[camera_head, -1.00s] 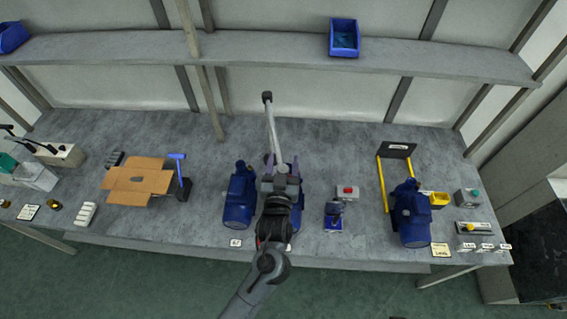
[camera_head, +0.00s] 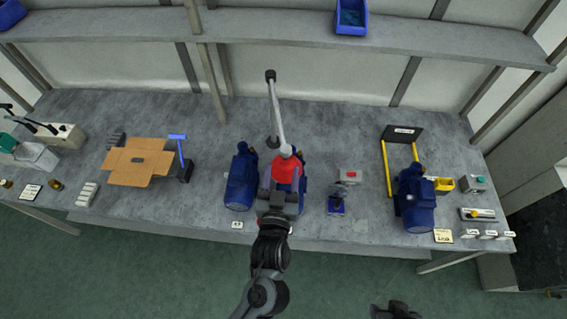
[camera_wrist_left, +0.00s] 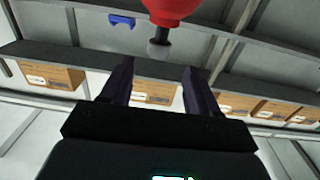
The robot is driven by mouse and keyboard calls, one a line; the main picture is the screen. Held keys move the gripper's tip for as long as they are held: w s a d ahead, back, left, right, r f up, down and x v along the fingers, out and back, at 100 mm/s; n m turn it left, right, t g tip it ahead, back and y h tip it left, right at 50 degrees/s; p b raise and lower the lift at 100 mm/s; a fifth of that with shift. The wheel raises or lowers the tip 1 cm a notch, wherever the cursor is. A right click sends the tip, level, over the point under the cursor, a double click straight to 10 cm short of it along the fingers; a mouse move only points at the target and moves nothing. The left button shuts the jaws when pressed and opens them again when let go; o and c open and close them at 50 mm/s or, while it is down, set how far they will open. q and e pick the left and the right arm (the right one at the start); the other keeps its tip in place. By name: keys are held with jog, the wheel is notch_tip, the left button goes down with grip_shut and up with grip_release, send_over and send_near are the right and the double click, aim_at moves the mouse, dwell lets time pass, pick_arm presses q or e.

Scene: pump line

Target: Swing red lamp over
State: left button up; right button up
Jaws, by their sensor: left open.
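The red lamp head (camera_head: 284,170) hangs on a jointed grey arm (camera_head: 276,110) above the middle of the bench, over a blue pump. My left gripper (camera_head: 281,184) is just on the near side of the lamp head, its fingers open and pointing toward it. In the left wrist view the lamp head (camera_wrist_left: 172,8) is at the top, with a dark knob (camera_wrist_left: 159,46) below it. The open left fingers (camera_wrist_left: 160,68) have nothing between them there. A dark part at the bottom edge looks like my right gripper (camera_head: 394,311); its fingers cannot be made out.
Blue pumps stand at the left (camera_head: 241,180) and right (camera_head: 414,200) of the lamp. A red-button box (camera_head: 349,176) and small blue device (camera_head: 336,203) lie between them. An open cardboard box (camera_head: 140,163) lies left. A shelf (camera_head: 250,25) runs along the back.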

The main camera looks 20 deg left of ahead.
pick_arm(q)
jog(key=shift+s, duration=0.45)
